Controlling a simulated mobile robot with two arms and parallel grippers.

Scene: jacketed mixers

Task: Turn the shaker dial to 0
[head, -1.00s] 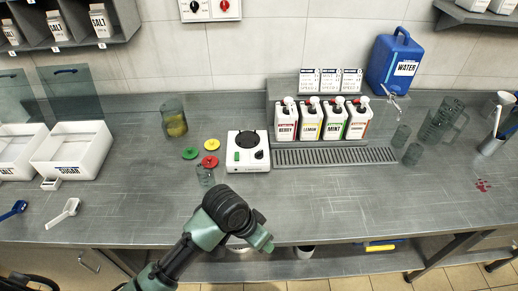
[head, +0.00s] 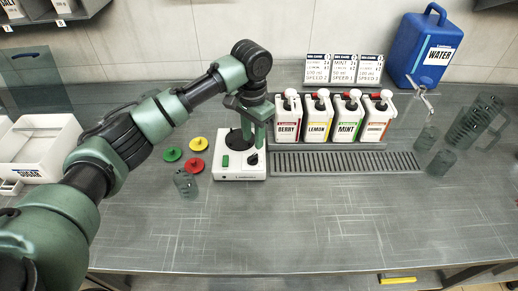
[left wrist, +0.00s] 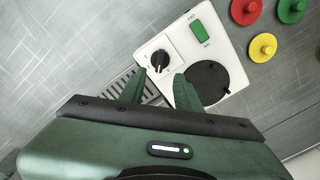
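The white shaker (head: 228,175) stands on the steel counter, with a round black plate and a green switch on top. Its black dial (head: 252,158) is at the front right corner of the top; in the left wrist view the dial (left wrist: 159,61) shows a white pointer line, with markings too small to read. My left gripper (head: 252,143) points down above the dial. In the left wrist view its two fingers (left wrist: 159,76) are apart and empty, with the dial just beyond and between their tips. Contact cannot be told. My right gripper is out of view.
Red, yellow and green lids (head: 194,165) and a clear beaker (head: 186,184) stand left of the shaker. Several bottles (head: 319,118) stand close on its right behind a drain grate (head: 345,162). The front counter is clear.

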